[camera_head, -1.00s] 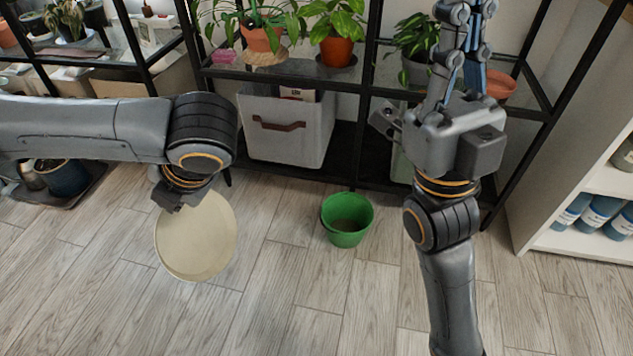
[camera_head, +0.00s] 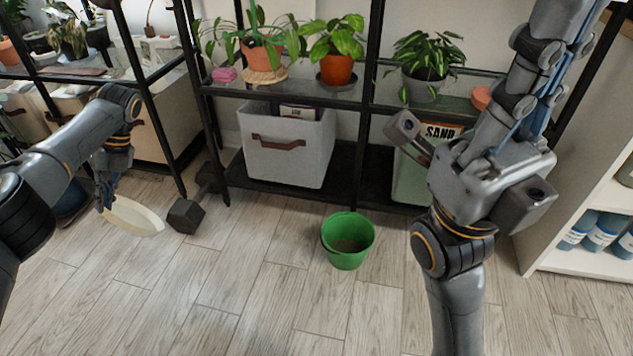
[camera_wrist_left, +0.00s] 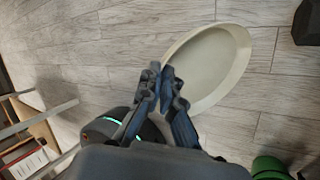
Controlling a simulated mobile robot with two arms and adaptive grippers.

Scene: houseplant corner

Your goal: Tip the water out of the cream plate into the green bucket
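The cream plate (camera_head: 138,217) is at the left in the head view, well left of the green bucket (camera_head: 348,258) and above the floor. My left gripper (camera_head: 107,203) is shut on its rim. The left wrist view shows the closed fingers (camera_wrist_left: 160,75) at the edge of the plate (camera_wrist_left: 213,65). The plate looks foreshortened in the head view; I cannot tell whether water is in it. The bucket stands upright on the floor with something brownish inside. My right gripper (camera_head: 530,90) is raised at the upper right, its fingertips cut off by the frame.
A dark dumbbell (camera_head: 186,214) lies on the floor right of the plate. A black shelf (camera_head: 335,95) with potted plants and a white bin (camera_head: 288,150) stands behind the bucket. A white cabinet (camera_head: 580,255) with blue jars is at the right. Floor around the bucket is clear.

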